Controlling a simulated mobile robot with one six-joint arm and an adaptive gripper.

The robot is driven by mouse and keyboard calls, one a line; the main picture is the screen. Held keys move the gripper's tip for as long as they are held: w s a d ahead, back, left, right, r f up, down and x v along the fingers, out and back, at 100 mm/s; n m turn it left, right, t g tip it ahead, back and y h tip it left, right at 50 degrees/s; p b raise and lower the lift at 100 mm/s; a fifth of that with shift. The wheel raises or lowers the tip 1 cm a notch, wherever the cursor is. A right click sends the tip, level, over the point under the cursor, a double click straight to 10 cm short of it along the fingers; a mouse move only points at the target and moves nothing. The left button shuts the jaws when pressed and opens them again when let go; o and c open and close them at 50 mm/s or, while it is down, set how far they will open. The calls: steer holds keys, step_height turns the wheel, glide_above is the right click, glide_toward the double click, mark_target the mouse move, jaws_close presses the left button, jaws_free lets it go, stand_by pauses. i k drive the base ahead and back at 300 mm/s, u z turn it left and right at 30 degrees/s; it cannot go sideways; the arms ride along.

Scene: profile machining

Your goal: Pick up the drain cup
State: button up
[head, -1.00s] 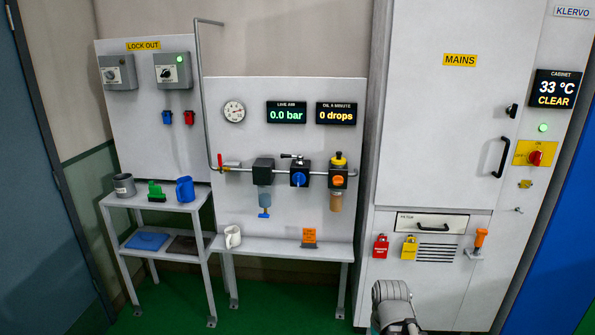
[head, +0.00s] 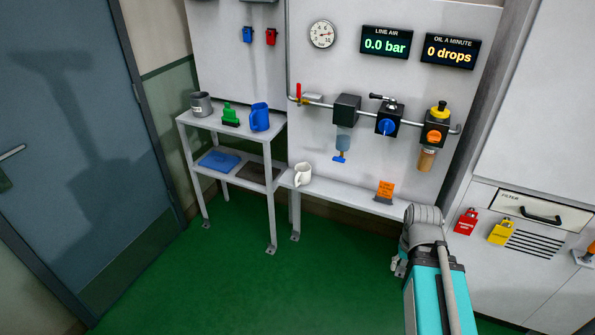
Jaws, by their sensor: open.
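A grey cup with a handle (head: 203,105) stands upright on the top shelf of a small stand at the left. A white mug (head: 303,174) stands on the ledge below the air-line panel. Which of the two is the drain cup is not marked. My gripper (head: 398,266) shows small at the lower right, partly hidden behind my arm. It is open and empty, in front of the ledge and well apart from both cups.
A green tool (head: 231,116) and a blue jug (head: 260,117) stand beside the grey cup. A blue cloth (head: 219,160) and a dark mat (head: 258,173) lie on the lower shelf. Green floor (head: 240,290) is clear.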

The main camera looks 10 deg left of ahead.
mark_target(302, 170)
steer(key=u, duration=0.35)
steer(key=i, duration=1.3)
steer(key=u, duration=0.45)
